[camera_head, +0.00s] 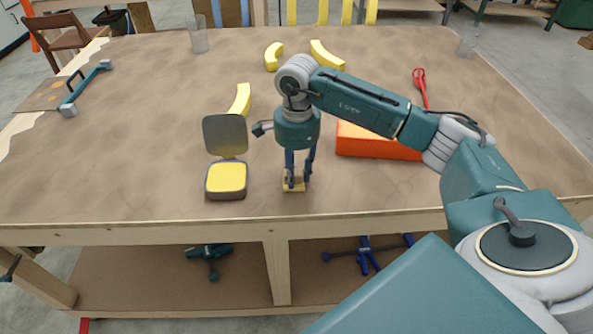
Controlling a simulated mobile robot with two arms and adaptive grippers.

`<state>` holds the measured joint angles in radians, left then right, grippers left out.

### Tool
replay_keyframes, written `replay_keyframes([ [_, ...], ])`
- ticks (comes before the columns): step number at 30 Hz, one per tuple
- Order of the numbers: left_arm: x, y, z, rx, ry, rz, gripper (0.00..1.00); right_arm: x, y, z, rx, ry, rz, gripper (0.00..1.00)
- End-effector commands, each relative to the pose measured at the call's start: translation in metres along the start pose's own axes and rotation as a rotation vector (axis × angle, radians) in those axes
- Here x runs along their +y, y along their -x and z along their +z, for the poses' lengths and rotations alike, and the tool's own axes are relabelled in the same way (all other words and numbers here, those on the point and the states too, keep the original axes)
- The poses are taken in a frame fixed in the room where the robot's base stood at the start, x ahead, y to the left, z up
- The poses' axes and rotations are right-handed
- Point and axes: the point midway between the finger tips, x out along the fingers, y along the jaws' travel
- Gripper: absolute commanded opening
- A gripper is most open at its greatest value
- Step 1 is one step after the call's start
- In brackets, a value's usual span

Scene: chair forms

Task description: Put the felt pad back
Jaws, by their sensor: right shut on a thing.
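A small flat yellow piece (293,185), which looks like the felt pad, is between the fingertips of my right gripper (295,177). My right gripper points down and is shut on it, low at the table top near the front edge. A small grey chair form stands just left of it, with an upright grey back (225,134) and a seat with a yellow top (227,177). The fingers partly hide the piece, so I cannot tell whether it touches the table. My left gripper is not in view.
Several yellow curved pieces (240,100) lie farther back on the table (120,150). An orange box (375,143) is right of my gripper, partly behind my arm, with a red tool (420,85) beyond. The front left is clear.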

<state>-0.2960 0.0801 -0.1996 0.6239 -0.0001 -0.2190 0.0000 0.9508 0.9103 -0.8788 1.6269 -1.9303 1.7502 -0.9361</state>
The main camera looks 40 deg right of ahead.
Motion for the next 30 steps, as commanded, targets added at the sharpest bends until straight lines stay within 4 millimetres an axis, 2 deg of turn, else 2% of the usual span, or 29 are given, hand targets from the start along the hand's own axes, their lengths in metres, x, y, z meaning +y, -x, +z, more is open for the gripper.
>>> replay_keyframes([
  [9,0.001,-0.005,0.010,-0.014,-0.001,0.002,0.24,0.000,-0.005,0.000,0.000,0.000,0.000,0.07],
  [10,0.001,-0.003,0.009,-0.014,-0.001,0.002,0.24,0.000,-0.003,0.000,0.000,0.000,0.000,0.34],
  [12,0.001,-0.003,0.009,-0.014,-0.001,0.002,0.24,0.000,-0.003,0.000,0.000,0.000,0.000,0.47],
  [24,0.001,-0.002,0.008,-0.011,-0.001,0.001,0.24,-0.001,0.004,0.000,0.000,0.001,-0.002,0.47],
  [26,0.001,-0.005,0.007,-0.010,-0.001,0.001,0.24,-0.002,0.011,0.000,0.001,0.000,-0.004,0.47],
  [30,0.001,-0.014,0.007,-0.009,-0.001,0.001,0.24,-0.002,0.039,0.000,0.000,0.001,-0.007,0.47],
])
